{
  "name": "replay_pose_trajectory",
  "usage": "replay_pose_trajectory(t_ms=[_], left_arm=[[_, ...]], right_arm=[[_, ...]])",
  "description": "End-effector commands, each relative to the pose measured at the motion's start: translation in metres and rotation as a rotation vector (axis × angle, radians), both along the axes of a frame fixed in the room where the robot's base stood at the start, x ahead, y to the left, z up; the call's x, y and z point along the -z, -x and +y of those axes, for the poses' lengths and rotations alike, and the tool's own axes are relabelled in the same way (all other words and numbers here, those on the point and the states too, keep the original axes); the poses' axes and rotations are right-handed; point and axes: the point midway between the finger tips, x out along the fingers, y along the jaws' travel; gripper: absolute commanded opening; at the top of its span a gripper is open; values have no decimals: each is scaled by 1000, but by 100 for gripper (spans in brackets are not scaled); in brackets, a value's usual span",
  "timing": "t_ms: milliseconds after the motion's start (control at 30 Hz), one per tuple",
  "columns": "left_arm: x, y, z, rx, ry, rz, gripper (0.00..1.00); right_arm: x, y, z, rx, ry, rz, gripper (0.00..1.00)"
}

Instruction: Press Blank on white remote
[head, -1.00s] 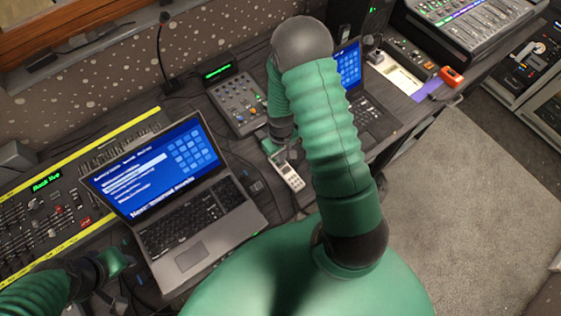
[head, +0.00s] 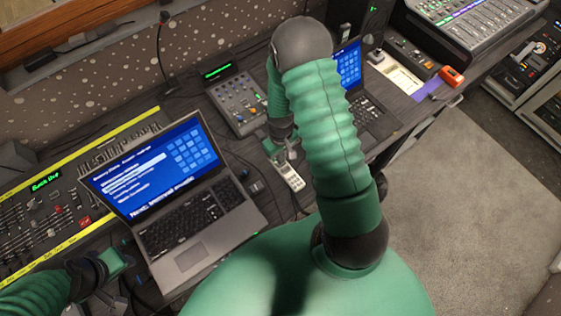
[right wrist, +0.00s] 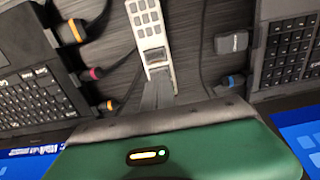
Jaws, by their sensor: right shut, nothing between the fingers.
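The white remote (head: 291,177) lies on the dark desk between the two laptops in the head view. In the right wrist view the white remote (right wrist: 148,25) shows rows of grey buttons; their labels are too small to read. My right gripper (head: 279,155) is shut and empty, with its fingertips at the remote's far end. In the right wrist view its grey fingers (right wrist: 158,85) overlap the near end of the remote; I cannot tell whether they touch it. My left gripper (head: 122,260) is at the lower left beside the large laptop; its jaws are unclear.
A large open laptop (head: 190,222) stands left of the remote, and a second laptop (head: 372,118) is partly behind my right arm. A small mixer (head: 240,103) sits behind the remote. A fader console (head: 60,215) is at the left. Cables (right wrist: 95,72) with coloured plugs lie beside the remote.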

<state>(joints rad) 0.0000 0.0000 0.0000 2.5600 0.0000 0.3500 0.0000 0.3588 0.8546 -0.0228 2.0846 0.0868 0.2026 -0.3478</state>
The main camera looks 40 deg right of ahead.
Motion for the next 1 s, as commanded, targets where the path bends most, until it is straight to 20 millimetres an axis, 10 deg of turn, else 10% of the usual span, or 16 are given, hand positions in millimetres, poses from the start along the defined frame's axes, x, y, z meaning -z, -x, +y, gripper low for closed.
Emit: replay_pose_trajectory(t_ms=[1000], left_arm=[[7, 0, 0, 0, 0, 0, 36]], right_arm=[[11, 0, 0, 0, 0, 0, 0]])
